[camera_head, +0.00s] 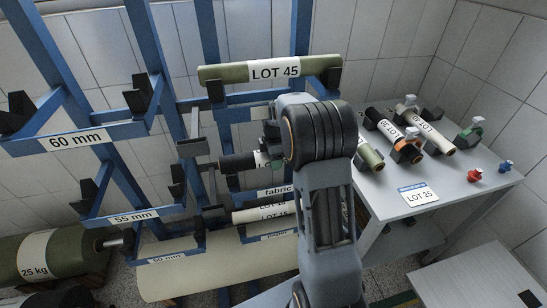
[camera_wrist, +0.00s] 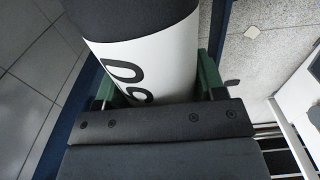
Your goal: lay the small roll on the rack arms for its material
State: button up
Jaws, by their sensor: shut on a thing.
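The small roll is black with a white label. In the head view its dark end (camera_head: 238,162) sticks out left of my arm, in front of the rack's middle levels. In the wrist view the roll (camera_wrist: 150,60) lies between the green fingers of my gripper (camera_wrist: 156,90), which is shut on it. The head view hides most of the gripper behind my arm. The blue rack (camera_head: 122,180) has dark-tipped arms. A "fabric" sign (camera_head: 275,190) and a "paper" sign (camera_head: 278,237) mark levels. A green LOT 45 roll (camera_head: 225,73) lies on the upper arms; pale rolls (camera_head: 262,213) lie near the fabric sign.
A grey table (camera_head: 460,190) at right holds several rolls, a LOT 25 card (camera_head: 419,194) and a red knob (camera_head: 474,175). A large green 25 kg roll (camera_head: 75,252) and a long beige roll (camera_head: 215,268) lie low by the rack. Size signs include 60 mm (camera_head: 77,139).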

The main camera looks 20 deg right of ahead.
jog(key=shift+f, duration=0.25)
dwell(0.4)
jog(key=o, duration=1.2)
jog(key=shift+o, duration=0.2)
